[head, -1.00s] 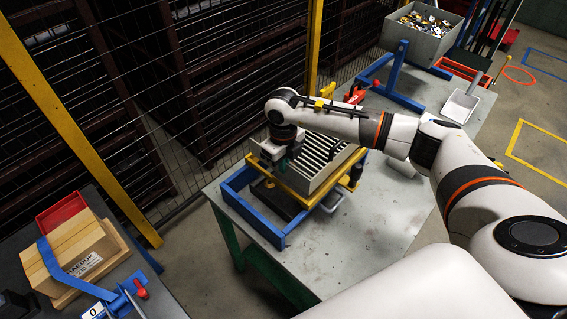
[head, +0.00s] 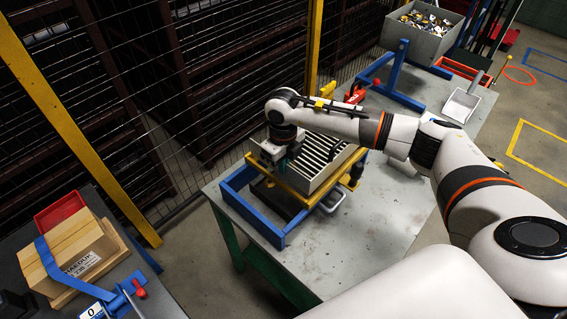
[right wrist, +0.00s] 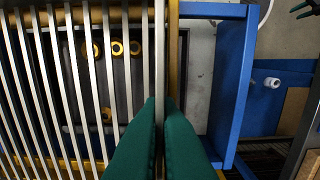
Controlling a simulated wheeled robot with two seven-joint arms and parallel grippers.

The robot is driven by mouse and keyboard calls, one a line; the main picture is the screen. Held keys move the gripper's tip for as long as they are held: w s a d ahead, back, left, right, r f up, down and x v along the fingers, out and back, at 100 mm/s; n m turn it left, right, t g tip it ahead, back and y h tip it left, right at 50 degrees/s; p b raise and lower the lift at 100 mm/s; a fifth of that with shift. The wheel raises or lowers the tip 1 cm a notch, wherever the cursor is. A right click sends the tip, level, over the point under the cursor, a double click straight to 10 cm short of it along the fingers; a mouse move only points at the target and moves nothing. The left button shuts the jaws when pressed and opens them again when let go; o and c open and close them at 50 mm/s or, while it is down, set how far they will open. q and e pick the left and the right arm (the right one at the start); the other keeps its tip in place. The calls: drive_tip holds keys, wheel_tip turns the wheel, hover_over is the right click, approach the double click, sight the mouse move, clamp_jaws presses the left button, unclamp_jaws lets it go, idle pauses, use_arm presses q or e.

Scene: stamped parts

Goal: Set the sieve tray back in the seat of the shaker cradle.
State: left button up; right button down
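My right gripper (head: 284,162) is at the tray's left edge. In the right wrist view, its green fingers (right wrist: 161,103) lie close on both sides of a thin upright wall of the tray (right wrist: 93,90). Dark parts with yellow rings show below the bars. Whether the tray rests fully in the seat is hidden. My left gripper is out of view.
A blue stand (head: 398,72), a white scoop (head: 461,104) and a grey bin of parts (head: 421,32) are along the bench's back. The bench top (head: 365,245) is bare in front. A cardboard box (head: 65,262) sits on another table at left. A mesh fence stands behind.

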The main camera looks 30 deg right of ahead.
drive_tip(key=shift+f+b, duration=1.15)
drive_tip(key=shift+f, duration=0.25)
drive_tip(key=c, duration=1.6)
unclamp_jaws()
drive_tip(key=shift+o, duration=0.2)
drive_tip(key=shift+s, duration=0.1)
wheel_tip(320, 180, up, 12)
drive_tip(key=b, duration=0.2)
drive_tip(key=shift+b, duration=0.4)
drive_tip(key=shift+a, duration=0.1)
